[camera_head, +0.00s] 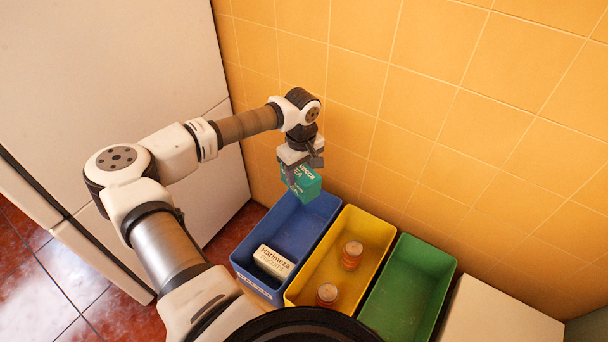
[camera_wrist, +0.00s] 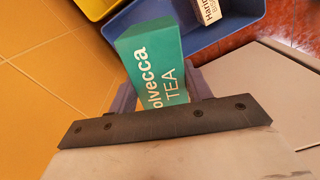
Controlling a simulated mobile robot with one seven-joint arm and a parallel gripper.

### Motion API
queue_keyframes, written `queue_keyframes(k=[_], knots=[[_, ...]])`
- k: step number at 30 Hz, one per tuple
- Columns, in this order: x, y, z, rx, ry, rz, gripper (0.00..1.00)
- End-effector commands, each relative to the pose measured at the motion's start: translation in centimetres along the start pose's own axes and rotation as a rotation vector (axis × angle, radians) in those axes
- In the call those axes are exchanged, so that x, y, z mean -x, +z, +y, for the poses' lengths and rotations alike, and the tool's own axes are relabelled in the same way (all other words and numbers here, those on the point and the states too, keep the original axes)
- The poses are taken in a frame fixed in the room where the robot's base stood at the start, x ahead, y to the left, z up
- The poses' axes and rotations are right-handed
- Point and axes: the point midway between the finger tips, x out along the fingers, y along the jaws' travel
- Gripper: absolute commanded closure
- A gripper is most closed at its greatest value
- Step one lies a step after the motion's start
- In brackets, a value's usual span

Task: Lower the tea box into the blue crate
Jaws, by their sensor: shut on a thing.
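The teal tea box (camera_head: 303,184) is held in my gripper (camera_head: 302,162), over the far end of the blue crate (camera_head: 245,275). In the wrist view the tea box (camera_wrist: 152,66) shows white lettering and sits between the two grey fingers of my gripper (camera_wrist: 160,92). The blue crate also shows in the wrist view (camera_wrist: 240,45), beyond the box. A white biscuit box (camera_head: 272,262) lies in the near part of the blue crate. The gap between the tea box and the crate floor is hard to judge.
A yellow crate (camera_head: 312,262) with two small jars (camera_head: 352,254) stands to the right of the blue one. An empty green crate (camera_head: 408,290) stands further right. A tiled wall (camera_head: 400,110) rises behind, and a white cabinet (camera_head: 120,60) stands at left.

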Motion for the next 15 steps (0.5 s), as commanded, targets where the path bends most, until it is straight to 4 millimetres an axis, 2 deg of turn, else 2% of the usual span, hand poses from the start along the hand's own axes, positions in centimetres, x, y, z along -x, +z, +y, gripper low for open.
queue_keyframes(k=[1,9,15], knots=[[-0.7,-0.3,0.3,0.042,0.003,0.003,0.72],[0.9,-0.6,1.3,0.231,0.009,-0.008,0.72],[1.5,-0.6,1.5,0.281,0.011,-0.015,0.72]])
